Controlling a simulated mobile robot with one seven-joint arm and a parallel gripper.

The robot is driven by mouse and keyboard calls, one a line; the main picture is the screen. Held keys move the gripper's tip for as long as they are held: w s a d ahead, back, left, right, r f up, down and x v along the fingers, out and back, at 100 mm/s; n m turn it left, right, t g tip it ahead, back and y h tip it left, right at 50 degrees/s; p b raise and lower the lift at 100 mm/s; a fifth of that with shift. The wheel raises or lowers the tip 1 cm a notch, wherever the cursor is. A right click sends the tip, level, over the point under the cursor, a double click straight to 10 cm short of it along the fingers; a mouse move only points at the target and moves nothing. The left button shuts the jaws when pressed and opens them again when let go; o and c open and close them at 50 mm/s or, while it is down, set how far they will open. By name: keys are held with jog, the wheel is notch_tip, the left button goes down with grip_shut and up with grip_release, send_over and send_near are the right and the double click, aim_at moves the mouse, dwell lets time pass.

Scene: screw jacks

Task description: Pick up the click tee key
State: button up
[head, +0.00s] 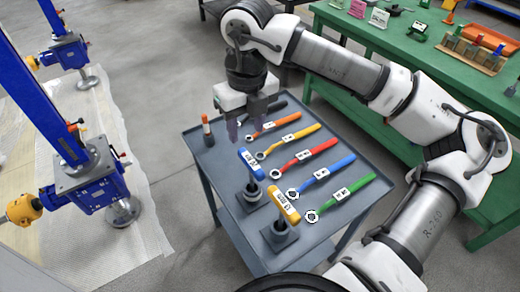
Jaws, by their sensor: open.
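Two tee-handled keys stand upright in dark square holders on the grey cart (203,165). One has a blue handle (251,162). The other has a yellow-orange handle (285,205) and stands nearer the cart's front. Each handle has a white label with small writing, and I cannot read for sure which one says click. My gripper (246,124) points down above the back left part of the cart, behind both tee keys. It is open, with nothing seen between its fingers, and apart from both keys.
Several wrenches, including an orange one (275,124) and a green one (328,200), lie in a row right of the tee keys. A marker-like item (207,131) stands at the cart's left corner. Blue screw jacks (92,178) stand left. A green bench (430,75) is behind.

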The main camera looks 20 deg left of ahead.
aim_at(251, 161)
jog(key=shift+h, duration=0.3)
jog(key=f, duration=0.2)
jog(key=f+p, duration=0.1)
jog(key=f, duration=0.5)
jog(key=shift+w+d+f, duration=0.2)
jog(key=shift+w+d, duration=0.1)
jog(key=shift+d, duration=0.1)
jog(key=shift+s+a+f+p, duration=0.1)
jog(key=shift+f+p, duration=0.6)
jog(key=shift+f, duration=0.65)
jog(key=shift+a+f+p, duration=0.1)
jog(key=shift+f+p, duration=0.55)
jog(key=shift+f, duration=0.65)
grip_shut()
